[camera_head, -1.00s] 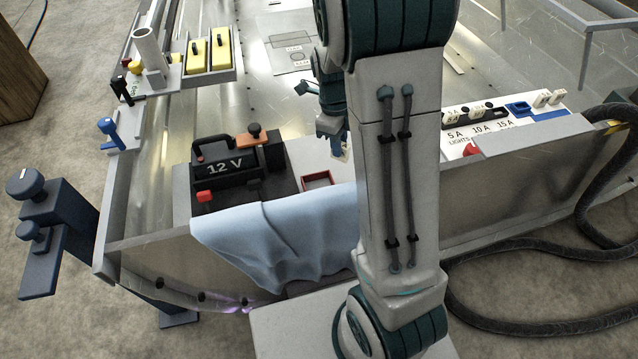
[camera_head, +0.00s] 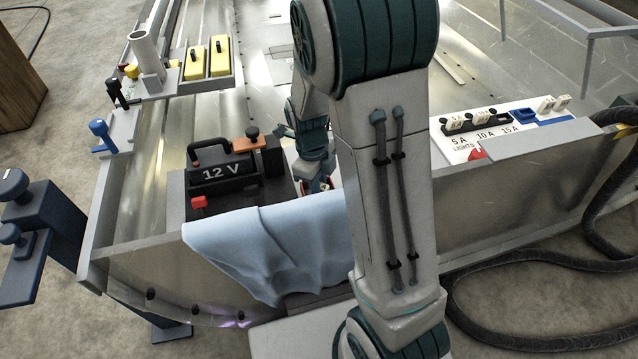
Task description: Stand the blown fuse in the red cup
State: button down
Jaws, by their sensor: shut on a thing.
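My gripper (camera_head: 317,182) is low over the bench corner, just right of the black 12 V battery, and largely hidden by my own arm. It is shut on the blown fuse, which is too small and covered to make out clearly now. The red cup (camera_head: 327,187) shows only as a bit of red at the fingertips. My gripper is right at or over it. Whether the fuse is inside the cup or above it, I cannot tell.
The 12 V battery (camera_head: 222,172) stands close left of my gripper. A pale blue cloth (camera_head: 265,245) hangs over the front edge. A white fuse panel (camera_head: 490,130) marked 5 A, 10 A, 15 A lies to the right. A grey rack with yellow blocks (camera_head: 207,63) is at back left.

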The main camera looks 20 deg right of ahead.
jog(key=shift+f, duration=0.15)
jog(key=c, duration=1.3)
grip_release()
jog(key=shift+c, duration=0.2)
notch_tip(320, 180, up, 12)
jog(key=a+p, duration=0.1)
jog(key=p, duration=0.4)
jog(key=s+r+n, duration=0.2)
jog(key=s+n, duration=0.2)
jog(key=n, duration=0.4)
jog(key=s+r+n+t, duration=0.1)
jog(key=s+n, duration=0.3)
jog(key=n, duration=0.4)
jog(key=s+d+r+n+t+y, duration=0.1)
jog(key=s+r+n, duration=0.2)
jog(key=n, duration=0.5)
jog(key=shift+s+r, duration=0.15)
jog(key=shift+s, duration=0.55)
jog(key=shift+s+n, duration=0.35)
jog(key=shift+n, duration=0.45)
jog(key=shift+s+n, duration=0.35)
jog(key=shift+n, duration=0.45)
